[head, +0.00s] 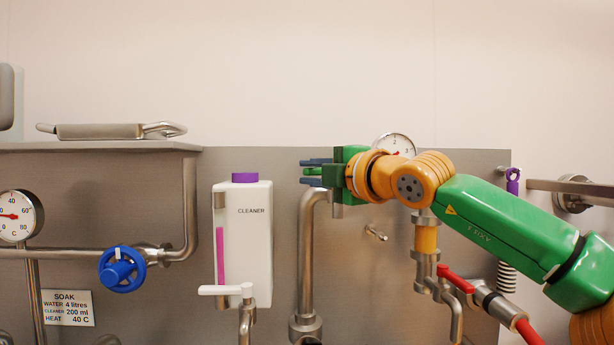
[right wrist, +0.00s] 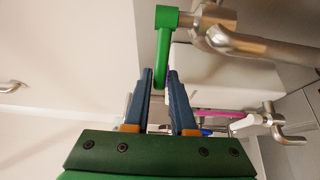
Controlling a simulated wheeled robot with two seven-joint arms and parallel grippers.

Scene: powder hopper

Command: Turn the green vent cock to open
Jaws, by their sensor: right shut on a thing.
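My right gripper (head: 306,172) reaches in from the right and points left, at the top of a bent steel pipe (head: 304,260). The gripper's body hides part of the pipe top in the head view. My left gripper is not in view.
A white cleaner bottle (head: 256,245) with a purple cap stands left of the pipe. A blue handwheel (head: 121,269) and a dial (head: 15,215) are further left. A gauge (head: 396,145) is behind my right arm; a red-handled valve (head: 457,279) is below it.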

